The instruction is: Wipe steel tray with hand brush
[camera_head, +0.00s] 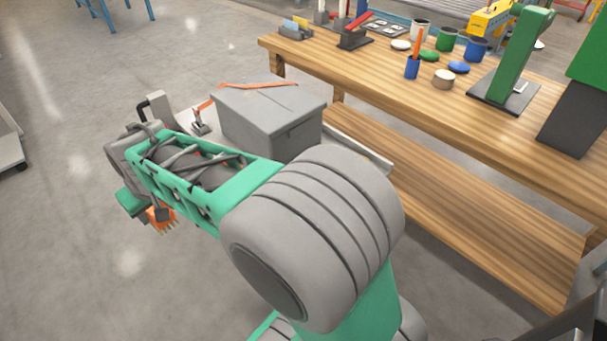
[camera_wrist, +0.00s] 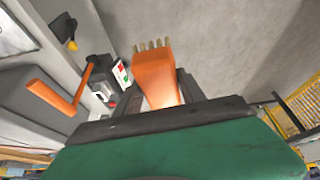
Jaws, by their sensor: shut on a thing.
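My gripper (camera_head: 153,212) hangs over the open floor at the left in the head view, beyond my arm. It is shut on the hand brush (camera_head: 166,220), an orange block with pale bristles pointing down and away. In the wrist view the brush (camera_wrist: 157,80) sticks out between the dark fingers of my gripper (camera_wrist: 160,98), its bristles toward the top. The bristles touch nothing that I can see. I cannot make out the steel tray for certain in either view.
A grey box (camera_head: 259,118) with an orange strip on top stands right of my gripper; part of its base is hidden by my arm. A wooden workbench (camera_head: 470,110) with cups, lids and tools fills the right. The floor (camera_head: 60,250) at left is clear.

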